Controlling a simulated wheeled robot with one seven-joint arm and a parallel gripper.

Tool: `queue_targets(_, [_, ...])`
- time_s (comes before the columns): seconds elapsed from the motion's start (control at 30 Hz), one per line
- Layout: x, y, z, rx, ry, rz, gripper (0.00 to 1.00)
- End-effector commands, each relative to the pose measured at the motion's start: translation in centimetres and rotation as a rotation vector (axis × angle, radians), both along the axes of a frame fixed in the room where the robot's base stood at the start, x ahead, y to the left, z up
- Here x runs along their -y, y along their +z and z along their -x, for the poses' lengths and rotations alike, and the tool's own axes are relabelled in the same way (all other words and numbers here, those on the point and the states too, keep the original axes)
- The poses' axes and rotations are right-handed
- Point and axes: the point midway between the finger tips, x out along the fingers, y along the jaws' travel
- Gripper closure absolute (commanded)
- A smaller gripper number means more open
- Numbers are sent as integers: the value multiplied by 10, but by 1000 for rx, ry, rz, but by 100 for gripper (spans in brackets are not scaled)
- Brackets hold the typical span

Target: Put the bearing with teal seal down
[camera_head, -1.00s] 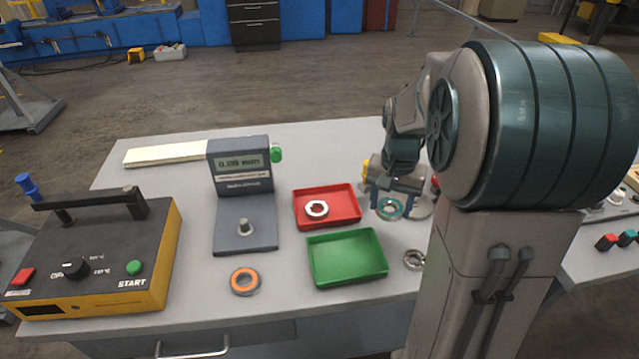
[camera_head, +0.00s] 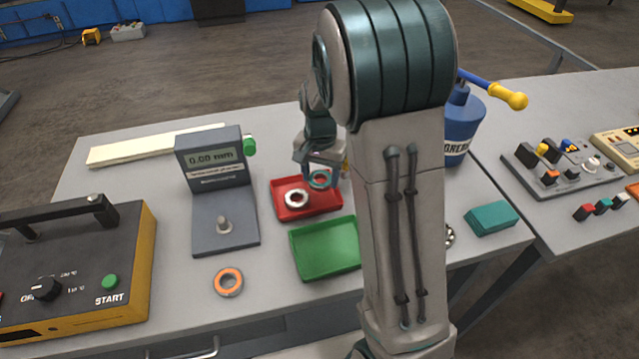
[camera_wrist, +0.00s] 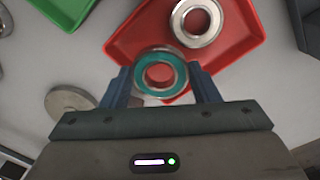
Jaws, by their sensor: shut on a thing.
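The bearing with teal seal (camera_head: 320,179) is held between the two blue fingers of my gripper (camera_head: 322,172). In the wrist view the teal-sealed bearing (camera_wrist: 160,72) sits at the fingertips of my gripper (camera_wrist: 160,80), with its ring face showing. I cannot tell the exact height of the held bearing.
A green tray (camera_head: 325,248) stands in front of the red one. An orange-sealed bearing (camera_head: 228,282) lies on the bench. A gauge with display (camera_head: 222,190) and a heater box (camera_head: 75,275) stand left. A blue grease pot (camera_head: 462,125) and teal block (camera_head: 491,218) are right.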

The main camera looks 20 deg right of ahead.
Motion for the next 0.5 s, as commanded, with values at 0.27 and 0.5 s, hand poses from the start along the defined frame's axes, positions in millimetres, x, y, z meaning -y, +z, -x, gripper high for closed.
queue_targets(0.27, [-1,-31,-1,-2,-2,1,68])
queue_targets(0.5, [-1,-44,0,-3,-1,0,80])
